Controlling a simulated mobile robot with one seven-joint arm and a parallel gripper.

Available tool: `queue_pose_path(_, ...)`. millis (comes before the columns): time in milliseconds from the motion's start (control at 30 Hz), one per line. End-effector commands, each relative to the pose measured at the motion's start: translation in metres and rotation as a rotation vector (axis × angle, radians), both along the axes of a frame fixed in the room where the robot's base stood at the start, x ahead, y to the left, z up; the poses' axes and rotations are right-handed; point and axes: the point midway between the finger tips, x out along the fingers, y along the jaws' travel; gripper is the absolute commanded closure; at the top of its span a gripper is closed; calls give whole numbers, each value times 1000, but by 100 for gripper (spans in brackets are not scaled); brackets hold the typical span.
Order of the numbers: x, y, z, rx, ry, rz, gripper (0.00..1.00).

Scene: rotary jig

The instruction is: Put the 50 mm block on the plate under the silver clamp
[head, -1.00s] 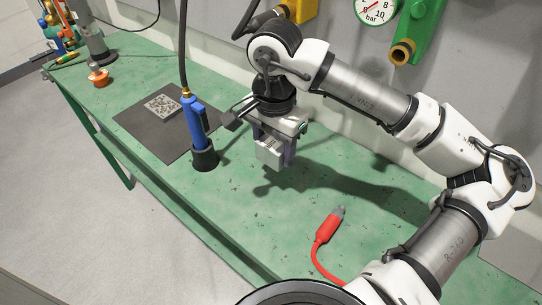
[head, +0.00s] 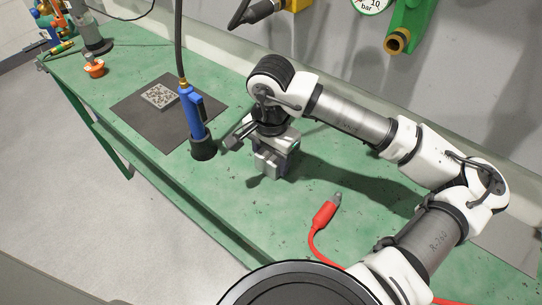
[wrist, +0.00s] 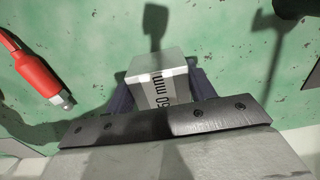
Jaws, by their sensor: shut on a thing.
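My gripper (head: 272,163) is low over the green bench, right of the blue tool. In the wrist view my gripper (wrist: 161,90) is shut on a pale grey block (wrist: 158,68), a dark finger on each side. The block's near face carries "50 mm" lettering. In the head view the fingers and wrist partly hide the block, and I cannot tell whether it touches the bench. I cannot make out the silver clamp or the plate under it in either view.
A blue tool (head: 193,115) with a hose stands beside a dark mat (head: 125,108) bearing a patterned square (head: 160,95). A red connector (head: 325,214) with a cable lies at front right. An orange-and-white item (head: 94,68) and grey post (head: 90,35) are farther left.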

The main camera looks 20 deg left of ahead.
Motion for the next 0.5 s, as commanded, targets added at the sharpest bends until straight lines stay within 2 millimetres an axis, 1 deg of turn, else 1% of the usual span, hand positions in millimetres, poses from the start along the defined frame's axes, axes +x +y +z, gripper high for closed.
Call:
queue_pose_path(33,0,0,-1,0,0,0,43)
queue_pose_path(167,0,0,0,0,0,0,26)
queue_pose_path(200,0,0,0,0,0,0,24)
queue_pose_path(500,0,0,2,0,0,0,24)
